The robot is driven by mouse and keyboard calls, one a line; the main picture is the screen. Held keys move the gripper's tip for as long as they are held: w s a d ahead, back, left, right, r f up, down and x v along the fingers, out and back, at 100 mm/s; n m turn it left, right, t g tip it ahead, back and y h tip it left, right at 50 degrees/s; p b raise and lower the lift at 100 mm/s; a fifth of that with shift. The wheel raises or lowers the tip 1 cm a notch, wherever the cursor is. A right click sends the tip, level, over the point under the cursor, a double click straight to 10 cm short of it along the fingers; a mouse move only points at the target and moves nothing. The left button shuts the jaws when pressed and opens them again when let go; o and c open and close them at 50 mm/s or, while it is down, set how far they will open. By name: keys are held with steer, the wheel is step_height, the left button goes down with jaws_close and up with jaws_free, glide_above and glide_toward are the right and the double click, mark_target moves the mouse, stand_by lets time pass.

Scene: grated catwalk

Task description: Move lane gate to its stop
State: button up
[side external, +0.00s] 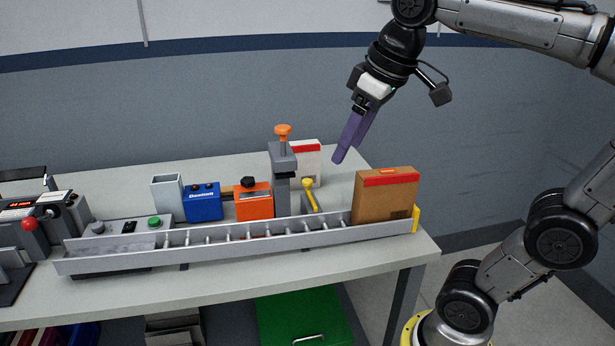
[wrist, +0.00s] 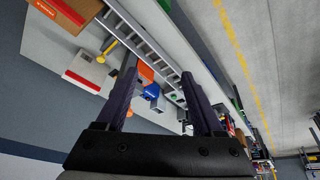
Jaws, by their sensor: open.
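The lane gate appears to be the piece with the yellow lever (side external: 311,194) behind the roller lane (side external: 230,240), left of the brown box. Its yellow handle also shows in the wrist view (wrist: 107,50), left of my fingers. How its lower part meets the lane is hard to tell. My gripper (side external: 345,148) is open and empty, pointing down, above and to the right of the lever and apart from it. Its two purple fingers show spread in the wrist view (wrist: 159,72).
A brown box (side external: 383,198) with a red band stands at the lane's right end by a yellow end piece (side external: 416,218). A grey post (side external: 283,180) with an orange knob stands left of the lever. A white box (side external: 307,162) is behind. Blue and orange units stand farther left.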

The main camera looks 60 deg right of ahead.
steer(key=w+d+r+g, duration=0.1)
steer(key=w+d+r, duration=0.3)
steer(key=w, duration=0.5)
steer(key=g, duration=0.3)
glide_above(307, 180)
step_height(307, 180, down, 10)
step_height(307, 180, down, 18)
steer(key=shift+s+f, duration=0.1)
steer(key=shift+f, duration=0.05)
steer(key=shift+c, duration=0.2)
jaws_close()
